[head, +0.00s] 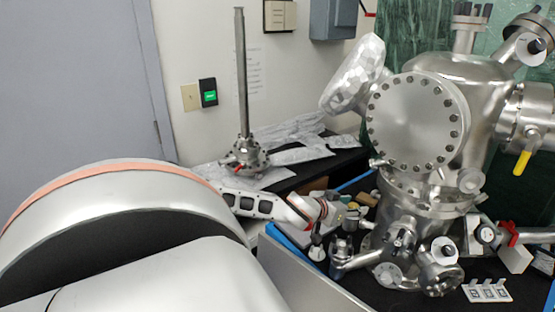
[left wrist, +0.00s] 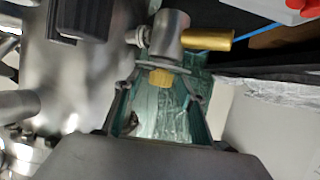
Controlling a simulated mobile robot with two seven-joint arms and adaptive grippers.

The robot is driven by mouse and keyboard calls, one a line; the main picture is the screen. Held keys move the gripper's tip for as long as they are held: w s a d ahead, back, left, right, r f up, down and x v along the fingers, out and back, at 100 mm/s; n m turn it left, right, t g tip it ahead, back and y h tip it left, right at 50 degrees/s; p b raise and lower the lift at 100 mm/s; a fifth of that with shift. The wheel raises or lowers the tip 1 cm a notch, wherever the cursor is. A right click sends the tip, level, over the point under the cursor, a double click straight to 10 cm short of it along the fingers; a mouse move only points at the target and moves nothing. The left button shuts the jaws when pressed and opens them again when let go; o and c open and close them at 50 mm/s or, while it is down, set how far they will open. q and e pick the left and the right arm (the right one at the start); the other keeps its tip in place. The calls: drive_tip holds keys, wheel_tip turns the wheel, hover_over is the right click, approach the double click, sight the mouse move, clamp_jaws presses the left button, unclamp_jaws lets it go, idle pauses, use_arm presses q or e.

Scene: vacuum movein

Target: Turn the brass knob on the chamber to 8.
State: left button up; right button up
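The brass knob (left wrist: 160,78) shows in the left wrist view, on a steel fitting (left wrist: 172,35) that also carries a brass cylinder (left wrist: 208,38). My left gripper (left wrist: 162,90) is open, with one finger on each side of the knob in that view; I see no contact. In the head view my left gripper (head: 328,211) is small and partly lost against the fittings left of the steel chamber (head: 418,120). Brass-coloured bits (head: 367,199) show near it, too small to identify. The knob's marks and setting cannot be read. My right gripper is not in view.
A steel post on a flange (head: 243,150) stands on the foil-covered bench behind my left arm. Valves and viewports (head: 440,275) crowd the chamber's lower front. A yellow-handled valve (head: 522,163) is at right. Small white parts (head: 487,291) lie on the black bench.

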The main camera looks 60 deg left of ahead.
use_arm(q)
drive_tip(key=shift+d+n+y, duration=0.1)
drive_tip(key=shift+n+y, duration=0.3)
drive_tip(key=shift+y, duration=0.1)
